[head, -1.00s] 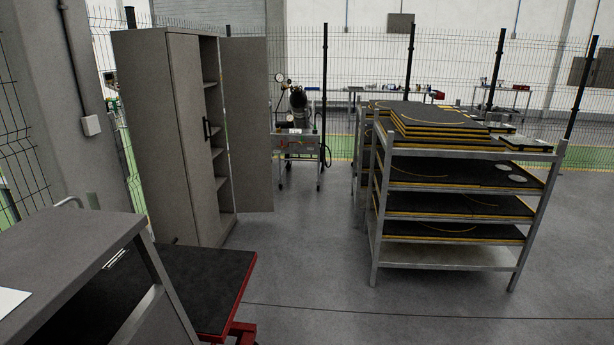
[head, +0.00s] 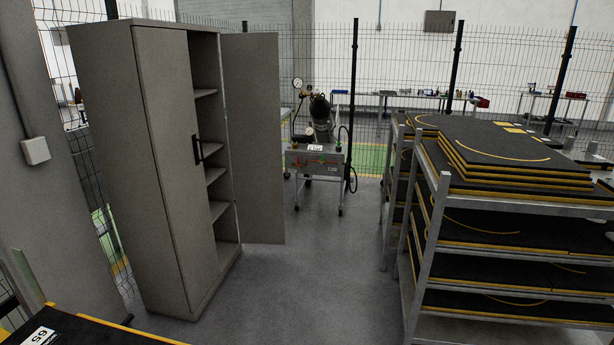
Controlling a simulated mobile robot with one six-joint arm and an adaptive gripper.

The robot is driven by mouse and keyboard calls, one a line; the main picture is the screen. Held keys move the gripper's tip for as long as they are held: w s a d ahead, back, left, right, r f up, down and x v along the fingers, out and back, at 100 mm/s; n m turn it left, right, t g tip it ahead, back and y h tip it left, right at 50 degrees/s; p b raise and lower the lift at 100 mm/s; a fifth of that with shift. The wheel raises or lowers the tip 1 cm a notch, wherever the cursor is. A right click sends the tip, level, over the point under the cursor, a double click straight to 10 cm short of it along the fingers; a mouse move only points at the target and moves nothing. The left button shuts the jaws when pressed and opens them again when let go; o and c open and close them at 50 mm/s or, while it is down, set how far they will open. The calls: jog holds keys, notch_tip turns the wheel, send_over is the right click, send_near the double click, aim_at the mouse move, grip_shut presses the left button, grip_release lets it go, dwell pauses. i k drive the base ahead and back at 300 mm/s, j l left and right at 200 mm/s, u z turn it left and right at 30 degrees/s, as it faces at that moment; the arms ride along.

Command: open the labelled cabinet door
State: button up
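A tall grey cabinet (head: 110,170) stands at the left in the head view. Its left door (head: 172,150) is closed and has a black vertical handle (head: 198,149) near its right edge. Its right door (head: 252,140) is swung wide open to the right. Several shelves (head: 215,174) show through the open half and look empty. I can see no label on either door. My gripper is not in view.
A metal rack (head: 428,240) with black, yellow-edged panels stands at the right. A wheeled test cart (head: 314,160) with gauges stands behind the cabinet. A dark yellow-edged surface (head: 75,330) is at the lower left. The grey floor (head: 300,290) between cabinet and rack is clear.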

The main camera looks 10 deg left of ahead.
aim_at(162, 55)
jog(key=i+j+u, duration=0.2)
jog(key=i+u, duration=0.7)
jog(key=i, duration=0.25)
jog(key=i+l+u, duration=0.3)
jog(key=i+u, duration=0.15)
jog(key=i+l, duration=0.35)
jog(key=i, duration=0.15)
jog(key=i+l, duration=0.35)
jog(key=i+j, duration=0.2)
jog(key=i, duration=0.25)
jog(key=i+j+z, duration=0.15)
jog(key=i, duration=0.3)
jog(key=i+j, duration=0.25)
jog(key=i, duration=0.2)
jog(key=i+j+z, duration=0.15)
jog(key=i, duration=0.3)
